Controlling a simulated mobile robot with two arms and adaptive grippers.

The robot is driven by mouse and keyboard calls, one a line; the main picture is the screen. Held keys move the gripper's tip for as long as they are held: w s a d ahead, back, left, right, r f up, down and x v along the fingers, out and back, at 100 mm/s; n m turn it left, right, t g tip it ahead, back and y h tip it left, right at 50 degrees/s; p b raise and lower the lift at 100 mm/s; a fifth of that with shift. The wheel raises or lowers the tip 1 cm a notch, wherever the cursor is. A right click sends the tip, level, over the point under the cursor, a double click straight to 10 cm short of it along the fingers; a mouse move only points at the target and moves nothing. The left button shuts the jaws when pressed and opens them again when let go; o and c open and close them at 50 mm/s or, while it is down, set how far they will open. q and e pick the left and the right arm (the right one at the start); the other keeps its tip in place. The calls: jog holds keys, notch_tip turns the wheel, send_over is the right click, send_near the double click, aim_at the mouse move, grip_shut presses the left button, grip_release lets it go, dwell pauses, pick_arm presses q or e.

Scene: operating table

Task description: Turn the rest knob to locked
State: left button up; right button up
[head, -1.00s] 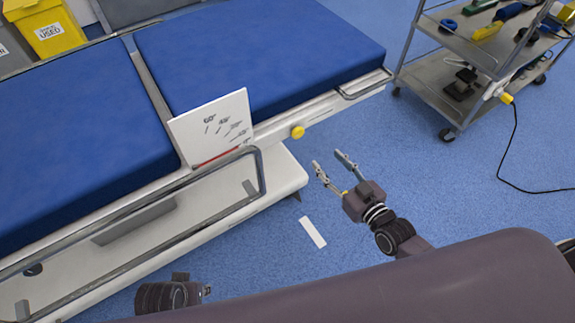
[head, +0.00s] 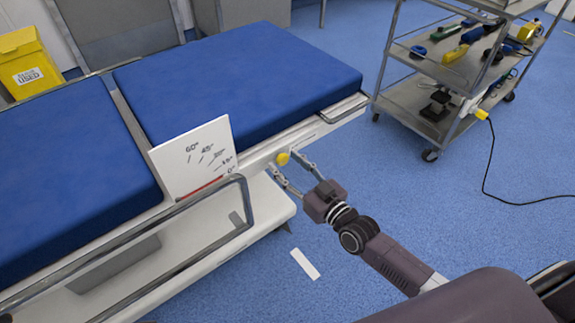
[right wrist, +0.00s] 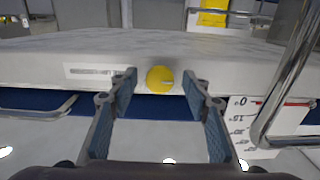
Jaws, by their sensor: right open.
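The yellow rest knob (head: 283,158) sits on the pale side rail of the operating table, just right of the white angle plate. In the right wrist view the round knob (right wrist: 159,79) is centred ahead, with a small light mark on its right side. My right gripper (head: 291,169) is open, with its fingertips to either side of the knob in the head view. In the right wrist view my right gripper's (right wrist: 160,84) two blue-padded fingers flank the knob with gaps on both sides. I see no contact. My left gripper is out of view.
The white angle plate (head: 195,160) with printed degree marks stands beside the blue mattress (head: 240,68). A metal side rail (head: 243,200) loops below it. A tool trolley (head: 425,75) stands at the right with a cable on the floor.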

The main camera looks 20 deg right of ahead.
jog(key=c, duration=1.2)
jog(key=shift+o, duration=0.2)
